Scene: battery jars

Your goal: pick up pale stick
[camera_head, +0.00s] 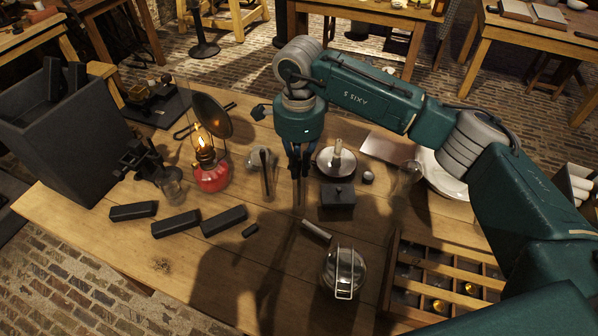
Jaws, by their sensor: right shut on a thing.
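My right gripper (299,172) points down over the middle of the table. It is shut on a thin pale stick (299,196), which hangs upright below the fingertips. The fingers hide its upper part, and I cannot tell whether its lower end touches the table. A short pale cylinder (316,230) lies on the table just in front of the gripper, apart from it. My left gripper is not in view.
A glass jar (268,180) stands left of the gripper, near a lit red oil lamp (211,176). A small dark box (337,203) is close on the right. A glass jar with a wire handle (342,270) stands in front. Dark bars (176,223) lie at left; a divided tray (440,268) is at right.

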